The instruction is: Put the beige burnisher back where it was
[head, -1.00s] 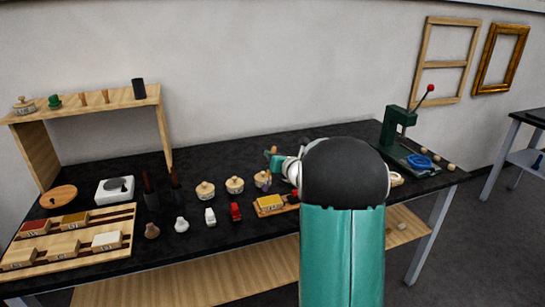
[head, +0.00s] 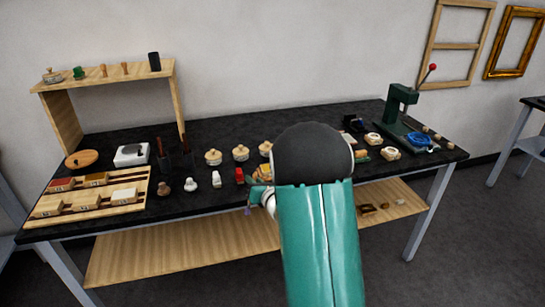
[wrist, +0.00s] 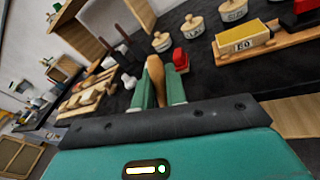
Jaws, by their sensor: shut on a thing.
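My gripper (wrist: 160,95) is shut on a tan-brown wooden handle (wrist: 155,78), which stands up between its two teal fingers in the wrist view. I take this to be the beige burnisher; its lower end is hidden. In the head view my gripper (head: 254,198) is at the bench's front edge, in front of the red piece, and the held tool is too small to make out clearly. Two dark holders with brown-handled tools (head: 160,148) (head: 185,143) stand on the bench at left. Two tan wooden pegs (head: 103,70) (head: 125,68) stand on the raised shelf (head: 110,80).
Lidded pots (head: 213,157) stand in a row behind small pieces: a brown one (head: 164,188), white ones (head: 191,185) (head: 216,179) and a red one (head: 239,176). A wooden tray of blocks (head: 140,173) is at left, a green press (head: 400,105) at right. My arm hides the middle of the bench.

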